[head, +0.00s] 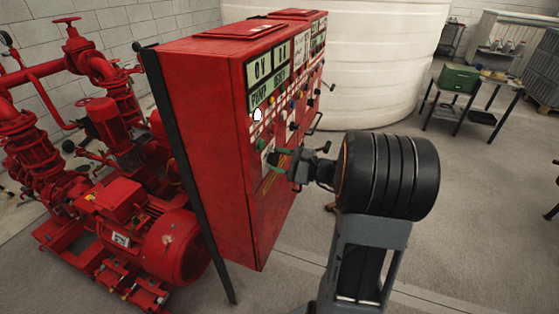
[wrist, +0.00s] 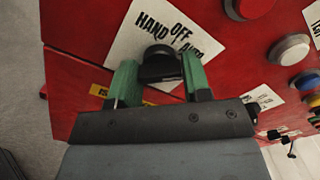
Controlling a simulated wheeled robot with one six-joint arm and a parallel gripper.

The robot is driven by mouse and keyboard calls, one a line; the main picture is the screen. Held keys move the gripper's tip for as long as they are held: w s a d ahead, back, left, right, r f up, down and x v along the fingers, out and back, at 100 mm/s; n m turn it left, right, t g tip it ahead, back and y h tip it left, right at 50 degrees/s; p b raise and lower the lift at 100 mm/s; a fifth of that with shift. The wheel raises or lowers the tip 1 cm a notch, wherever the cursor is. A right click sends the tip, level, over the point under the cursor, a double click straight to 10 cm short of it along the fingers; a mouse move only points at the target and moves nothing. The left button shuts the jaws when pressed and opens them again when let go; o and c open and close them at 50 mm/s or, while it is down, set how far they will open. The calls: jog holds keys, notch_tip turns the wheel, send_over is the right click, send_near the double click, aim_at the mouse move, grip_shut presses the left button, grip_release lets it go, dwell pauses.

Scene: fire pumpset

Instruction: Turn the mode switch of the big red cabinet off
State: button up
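The big red cabinet (head: 205,120) stands in the middle of the head view, its panel facing right. In the wrist view, the mode switch is a black knob (wrist: 160,64) on the red panel. A white label (wrist: 125,42) reading HAND, OFF and AUTO surrounds it. My gripper (head: 279,156) is at the lower part of the panel. The knob's pointer direction is not clear.
Other buttons, one red (wrist: 250,6) and one white (wrist: 289,50), sit to the right of the switch. Red pumps and pipes (head: 165,240) stand left of the cabinet. A white tank (head: 375,70) is behind it. A table (head: 462,108) with a green box is at right.

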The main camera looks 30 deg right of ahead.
jog(key=c, duration=0.4)
jog(key=n+b, duration=0.1)
jog(key=b, duration=0.1)
jog(key=n+b, duration=0.1)
jog(key=b, duration=0.2)
jog(key=shift+f, duration=0.4)
jog(key=n+b, duration=0.4)
jog(key=b, duration=0.3)
jog(key=n+b, duration=0.1)
jog(key=b, duration=0.1)
jog(key=n+b, duration=0.1)
jog(key=b, duration=0.1)
jog(key=shift+r+n+b, duration=0.25)
jog(key=shift+n+b, duration=0.05)
jog(key=shift+b, duration=0.05)
jog(key=shift+r, duration=0.15)
jog(key=o, duration=0.9)
